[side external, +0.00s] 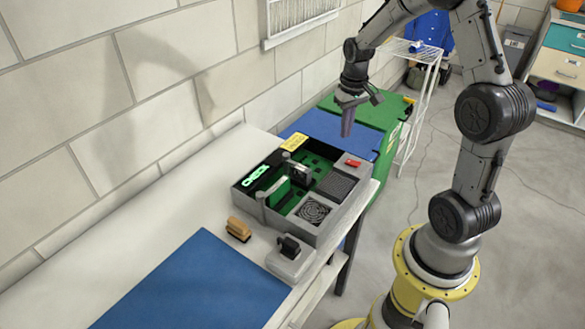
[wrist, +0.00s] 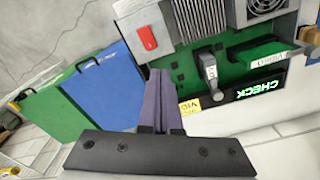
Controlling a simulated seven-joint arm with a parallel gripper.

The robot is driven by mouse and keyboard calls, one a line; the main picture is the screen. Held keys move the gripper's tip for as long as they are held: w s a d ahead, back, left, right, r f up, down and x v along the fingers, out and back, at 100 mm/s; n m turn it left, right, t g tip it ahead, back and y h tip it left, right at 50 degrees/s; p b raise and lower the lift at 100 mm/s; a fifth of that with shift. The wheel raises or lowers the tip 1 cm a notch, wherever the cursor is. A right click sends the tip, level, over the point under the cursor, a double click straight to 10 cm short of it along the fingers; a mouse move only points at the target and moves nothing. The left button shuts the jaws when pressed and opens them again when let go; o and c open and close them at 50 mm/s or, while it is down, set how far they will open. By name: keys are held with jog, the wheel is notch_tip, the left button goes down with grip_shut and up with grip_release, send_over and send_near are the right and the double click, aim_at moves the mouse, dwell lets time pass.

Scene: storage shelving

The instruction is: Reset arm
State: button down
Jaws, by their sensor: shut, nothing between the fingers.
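My gripper (side external: 347,122) is shut and empty. It points down in the air above the back right part of the grey device box (side external: 325,226). In the wrist view my gripper (wrist: 160,80) shows its two purple-grey fingers pressed together, beside the box's green board (wrist: 190,82). The box has a lit green CHECK display (side external: 256,175), a red switch (side external: 353,162), a lever (wrist: 208,70), a grille and a fan. The CHECK display also shows in the wrist view (wrist: 258,88). My gripper touches nothing that I can see.
A brown-topped brush (side external: 238,229) and a grey block with a black knob (side external: 290,256) lie on the white table near a blue mat (side external: 195,285). Blue (side external: 325,128) and green (side external: 370,108) bins stand behind the box. A white wire rack (side external: 420,90) stands further back.

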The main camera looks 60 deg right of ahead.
jog(key=s+a+r+n+t, duration=0.2)
jog(key=a+r, duration=0.6)
jog(key=s+a+r+n+t, duration=0.2)
jog(key=a+r, duration=0.5)
jog(key=r, duration=0.2)
jog(key=s+a+f+n+t, duration=0.1)
jog(key=s+a, duration=0.5)
jog(key=s, duration=0.6)
jog(key=shift+s+f, duration=0.25)
jog(key=shift+f, duration=0.05)
